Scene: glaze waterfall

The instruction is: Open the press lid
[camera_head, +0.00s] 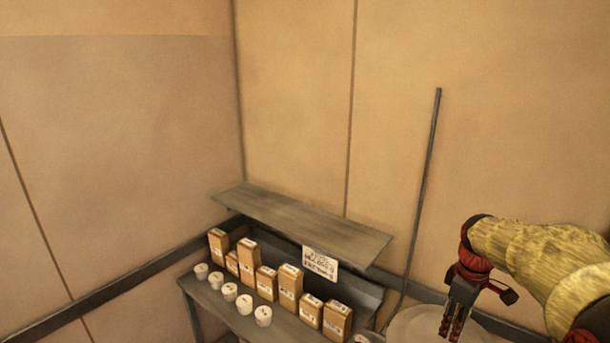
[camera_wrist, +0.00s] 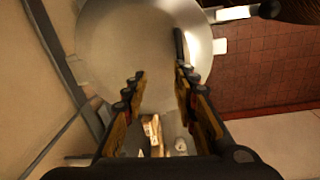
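A large pale round thing, which looks like the press lid (camera_wrist: 120,42), fills the upper middle of the wrist view. Its pale curved top also shows at the bottom edge of the head view (camera_head: 408,324), partly behind my gripper. A short light bar (camera_wrist: 232,13) with a dark knob sticks out from its rim at the upper right of the wrist view. A dark strip shows near the right finger. My gripper (camera_head: 451,327) points down in front of the round thing; in the wrist view its two fingers (camera_wrist: 160,82) are apart with nothing between them. Contact cannot be told.
A grey bench with a raised shelf (camera_head: 305,224) stands by the wall, holding several brown boxes (camera_head: 289,285) and several white cups (camera_head: 245,304). A sign (camera_head: 320,264) hangs on the shelf edge. A thin dark pole (camera_head: 425,185) leans at the wall. Reddish tiles (camera_wrist: 270,65) show at right.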

